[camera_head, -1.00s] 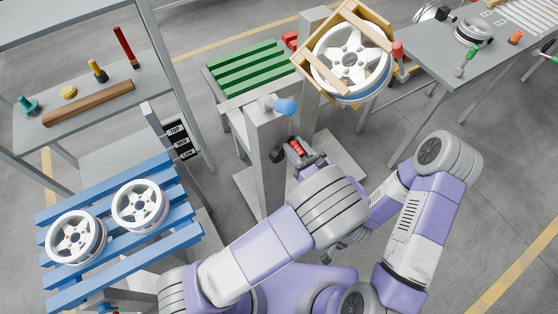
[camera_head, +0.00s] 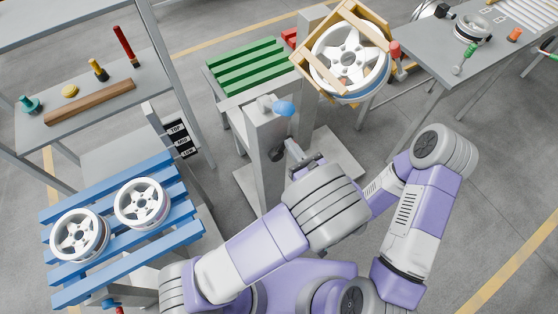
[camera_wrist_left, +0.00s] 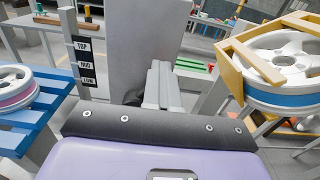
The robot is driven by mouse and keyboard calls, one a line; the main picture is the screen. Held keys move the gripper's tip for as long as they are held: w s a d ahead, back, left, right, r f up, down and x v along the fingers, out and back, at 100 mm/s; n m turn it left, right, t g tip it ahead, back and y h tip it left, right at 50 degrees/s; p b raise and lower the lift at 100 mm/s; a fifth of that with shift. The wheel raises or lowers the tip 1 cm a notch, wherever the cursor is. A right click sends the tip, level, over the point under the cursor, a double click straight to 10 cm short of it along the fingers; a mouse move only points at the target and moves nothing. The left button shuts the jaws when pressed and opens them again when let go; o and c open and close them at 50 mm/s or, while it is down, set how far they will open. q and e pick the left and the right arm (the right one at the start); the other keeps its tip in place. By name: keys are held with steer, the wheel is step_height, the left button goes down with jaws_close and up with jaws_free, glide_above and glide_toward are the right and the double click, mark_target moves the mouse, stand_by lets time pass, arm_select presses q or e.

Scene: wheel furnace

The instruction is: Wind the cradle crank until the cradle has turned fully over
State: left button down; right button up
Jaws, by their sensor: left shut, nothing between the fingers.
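The cradle (camera_head: 309,73) is a yellow wooden frame, tilted, with a silver wheel (camera_head: 350,58) in it; its frame also shows at the right of the left wrist view (camera_wrist_left: 232,74). The grey post (camera_head: 266,135) left of the cradle has a dark crank hub (camera_head: 278,155) on its side. My left gripper (camera_head: 293,149) is shut and empty beside the post near the hub; its fingers point away in the left wrist view (camera_wrist_left: 161,86). The crank's red handle is not visible now. My right arm is at the right, but its gripper is hidden.
A blue rack (camera_head: 176,237) holds two wheels at left. A TOP/MID/LOW sign (camera_head: 178,139) stands between. A grey workbench (camera_head: 425,43) is at right.

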arm_select(q)
steer(key=s+a, duration=0.1)
steer(key=s+a+r+p, duration=0.1)
steer(key=a, duration=0.1)
steer(key=shift+s+a, duration=0.2)
steer(key=shift+a, duration=0.1)
stand_by(0.3)
steer(key=c, duration=1)
jaws_free()
steer(key=v, duration=0.7)
steer(key=shift+p, duration=0.35)
